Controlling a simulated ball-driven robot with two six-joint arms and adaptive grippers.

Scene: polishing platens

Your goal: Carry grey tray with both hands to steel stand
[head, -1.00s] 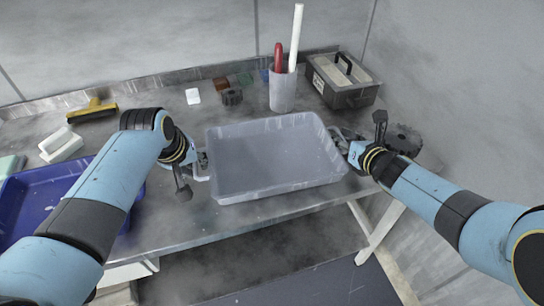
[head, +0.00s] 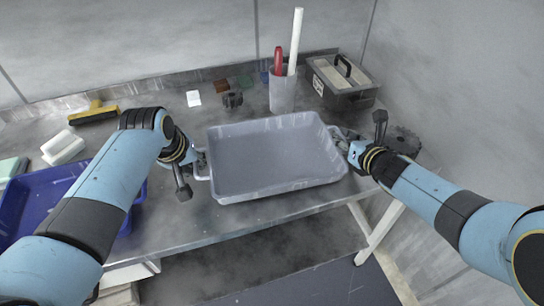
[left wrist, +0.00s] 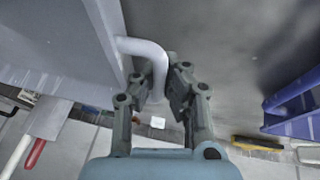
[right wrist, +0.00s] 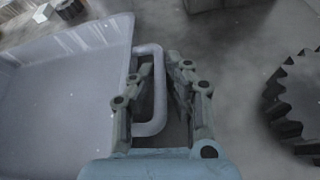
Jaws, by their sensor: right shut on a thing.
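The grey tray (head: 275,155) is level and empty, at the bench's front edge between my two grippers. I cannot tell whether it touches the bench. My right gripper (head: 343,138) is shut on the tray's right handle (right wrist: 158,95), with one finger inside the loop. My left gripper (head: 197,163) has its fingers on both sides of the left handle (left wrist: 145,47); I cannot tell whether they press on it. I make out no separate steel stand in these views.
The metal bench (head: 185,232) holds a blue tray (head: 62,185) at left, a cup (head: 282,92) with tall tools behind the grey tray, and a dark caddy (head: 343,85) at back right. A toothed black disc (right wrist: 298,105) lies right of my right gripper. A wall closes the right side.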

